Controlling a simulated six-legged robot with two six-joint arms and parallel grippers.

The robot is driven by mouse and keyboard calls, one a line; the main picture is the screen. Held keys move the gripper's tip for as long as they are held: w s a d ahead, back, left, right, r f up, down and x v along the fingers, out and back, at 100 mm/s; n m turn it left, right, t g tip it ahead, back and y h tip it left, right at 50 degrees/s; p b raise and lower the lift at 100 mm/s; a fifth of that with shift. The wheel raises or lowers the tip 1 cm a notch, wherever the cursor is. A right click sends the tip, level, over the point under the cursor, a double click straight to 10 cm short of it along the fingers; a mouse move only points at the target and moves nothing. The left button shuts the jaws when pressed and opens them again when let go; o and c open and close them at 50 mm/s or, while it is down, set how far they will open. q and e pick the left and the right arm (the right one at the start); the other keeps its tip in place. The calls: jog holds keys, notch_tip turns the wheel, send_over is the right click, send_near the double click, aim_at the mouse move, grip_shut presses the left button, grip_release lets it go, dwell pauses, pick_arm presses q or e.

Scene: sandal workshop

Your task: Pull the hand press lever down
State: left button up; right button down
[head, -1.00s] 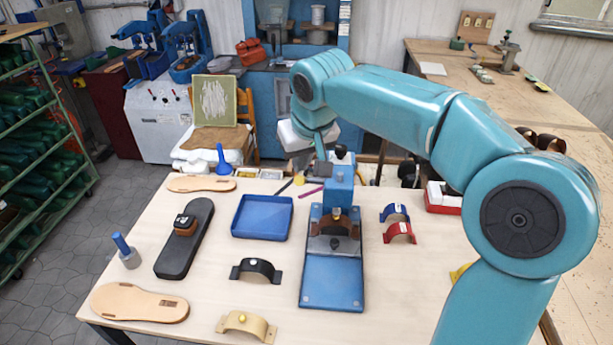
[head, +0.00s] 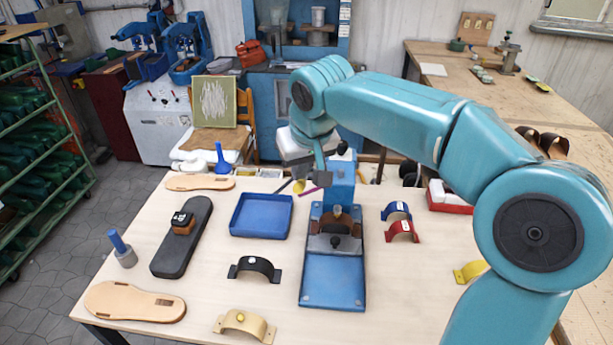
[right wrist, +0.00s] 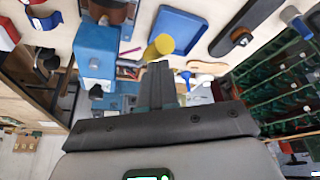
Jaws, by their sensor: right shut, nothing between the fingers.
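The blue hand press (head: 340,183) stands at the back middle of the table, with a long blue base plate (head: 333,280) toward me. The black knob of its lever (head: 342,147) shows raised at the top of the press; the knob also shows in the right wrist view (right wrist: 96,92). A brown curved strap (head: 337,222) sits in the press. My right gripper (head: 320,180) is shut and empty, just left of the press head, apart from the knob. In the right wrist view its fingers (right wrist: 160,82) are together, with the press (right wrist: 95,48) to their left.
A blue tray (head: 262,233) lies left of the press. Blue (head: 396,208) and red (head: 402,229) straps lie right of it. A black sole (head: 182,255) lies further left.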

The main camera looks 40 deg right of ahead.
jog(key=shift+s+a+f+b, duration=0.15)
jog(key=shift+a+f+b, duration=0.05)
jog(key=shift+f+b, duration=0.35)
jog(key=shift+s+a+f+b, duration=0.15)
jog(key=shift+a+f+b, duration=0.05)
jog(key=shift+f+b, duration=0.3)
